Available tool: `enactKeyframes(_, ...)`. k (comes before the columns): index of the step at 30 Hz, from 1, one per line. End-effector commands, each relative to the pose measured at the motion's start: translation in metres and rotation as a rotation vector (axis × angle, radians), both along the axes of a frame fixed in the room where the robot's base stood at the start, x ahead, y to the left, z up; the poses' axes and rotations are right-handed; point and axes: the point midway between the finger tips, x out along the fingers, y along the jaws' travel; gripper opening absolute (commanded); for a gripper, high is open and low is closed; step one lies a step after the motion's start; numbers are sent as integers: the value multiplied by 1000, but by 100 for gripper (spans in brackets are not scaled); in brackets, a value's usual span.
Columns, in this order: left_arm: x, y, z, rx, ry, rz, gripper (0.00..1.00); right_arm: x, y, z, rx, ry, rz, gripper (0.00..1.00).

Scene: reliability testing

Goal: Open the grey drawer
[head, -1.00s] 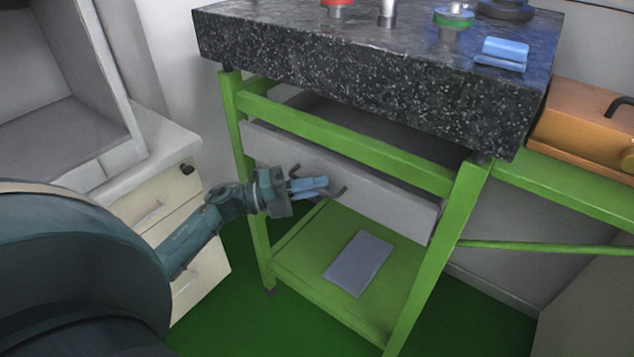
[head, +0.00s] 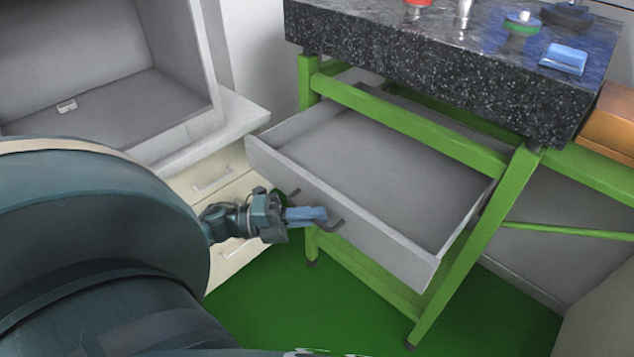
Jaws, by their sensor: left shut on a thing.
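The grey drawer (head: 385,180) is slid well out of the green frame (head: 405,123) under the dark speckled stone slab (head: 430,65). Its inside looks empty. A dark bent handle (head: 333,227) sits on its front panel. My left gripper (head: 312,215) is at the front panel, shut on the drawer handle, with its blue fingers over the middle of it. The fingers hide part of the handle. My right gripper is not in view.
Cream drawers (head: 215,180) and an open grey cabinet (head: 100,100) stand at the left. An orange box (head: 608,125) sits at the right. The green floor (head: 290,315) in front is clear.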

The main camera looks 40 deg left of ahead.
Motion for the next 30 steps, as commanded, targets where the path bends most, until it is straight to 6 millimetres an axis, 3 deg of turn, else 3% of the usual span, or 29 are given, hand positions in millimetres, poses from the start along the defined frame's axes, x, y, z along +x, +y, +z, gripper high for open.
enactKeyframes(11, -1, 0, 0, 1, -2, 0, 0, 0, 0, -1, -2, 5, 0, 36)
enactKeyframes(12, -1, 0, 1, 1, -2, 0, 11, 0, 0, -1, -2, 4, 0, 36)
enactKeyframes(15, -1, 0, 0, 1, -2, 0, 19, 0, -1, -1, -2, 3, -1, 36)
enactKeyframes(23, -2, 2, 0, 1, -1, 0, 19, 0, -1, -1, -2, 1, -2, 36)
enactKeyframes(30, -24, 27, -7, 3, 4, 2, 19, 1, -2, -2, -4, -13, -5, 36)
